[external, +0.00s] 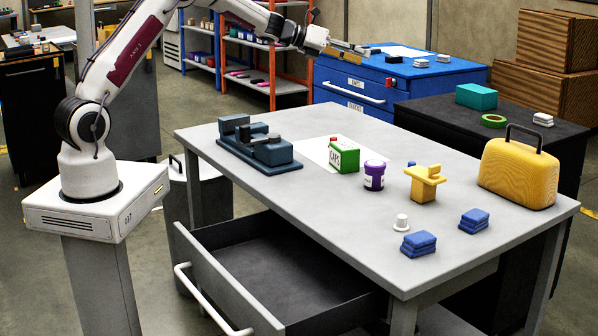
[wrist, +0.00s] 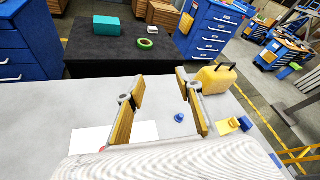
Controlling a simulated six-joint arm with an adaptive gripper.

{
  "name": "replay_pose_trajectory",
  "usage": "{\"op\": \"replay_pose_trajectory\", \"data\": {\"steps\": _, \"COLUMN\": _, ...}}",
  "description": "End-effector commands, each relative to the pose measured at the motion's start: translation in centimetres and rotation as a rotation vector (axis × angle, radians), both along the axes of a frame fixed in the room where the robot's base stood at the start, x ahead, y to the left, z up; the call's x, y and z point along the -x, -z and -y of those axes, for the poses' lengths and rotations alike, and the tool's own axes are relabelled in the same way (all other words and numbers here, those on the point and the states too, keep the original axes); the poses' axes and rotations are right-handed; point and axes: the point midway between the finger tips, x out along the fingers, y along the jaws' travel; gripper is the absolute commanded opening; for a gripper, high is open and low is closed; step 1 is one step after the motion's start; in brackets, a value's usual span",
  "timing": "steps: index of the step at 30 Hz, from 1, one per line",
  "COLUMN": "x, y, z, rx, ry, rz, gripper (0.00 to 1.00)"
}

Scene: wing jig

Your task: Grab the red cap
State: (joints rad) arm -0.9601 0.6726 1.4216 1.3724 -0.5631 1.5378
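A small red cap (external: 333,139) shows at the back left top of the green box labelled CAPS (external: 344,158) on the grey table. I cannot tell whether it rests on the box or just behind it. A small red patch (wrist: 103,149) at the lower left of the wrist view may be the same cap, mostly hidden by my wrist. My gripper (external: 356,49) is raised high above the table, well clear of the cap. In the wrist view my gripper (wrist: 160,78) has its two tan fingers wide apart with nothing between them.
On the table (external: 280,190) are a blue-grey vise (external: 258,148), purple jar (external: 374,175), yellow stand (external: 424,183), white cap (external: 402,222), blue pads (external: 418,243), yellow case (external: 517,173) and small blue cap (wrist: 179,118). A drawer (external: 285,280) hangs open in front.

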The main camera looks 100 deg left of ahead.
Motion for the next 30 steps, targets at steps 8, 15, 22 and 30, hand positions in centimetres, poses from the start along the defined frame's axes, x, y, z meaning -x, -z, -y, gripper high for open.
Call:
{"op": "replay_pose_trajectory", "data": {"steps": 8, "x": 3.3, "y": 7.2, "z": -4.1, "rx": -0.153, "ry": 0.161, "rz": -0.099, "gripper": 0.36}}
{"op": "replay_pose_trajectory", "data": {"steps": 15, "x": 7.3, "y": 13.7, "z": -6.3, "rx": -0.268, "ry": 0.314, "rz": -0.171, "gripper": 0.36}}
{"op": "replay_pose_trajectory", "data": {"steps": 22, "x": 11.9, "y": 19.9, "z": -7.3, "rx": -0.355, "ry": 0.459, "rz": -0.219, "gripper": 0.36}}
{"op": "replay_pose_trajectory", "data": {"steps": 30, "x": 15.0, "y": 23.7, "z": -7.2, "rx": -0.407, "ry": 0.556, "rz": -0.240, "gripper": 0.36}}
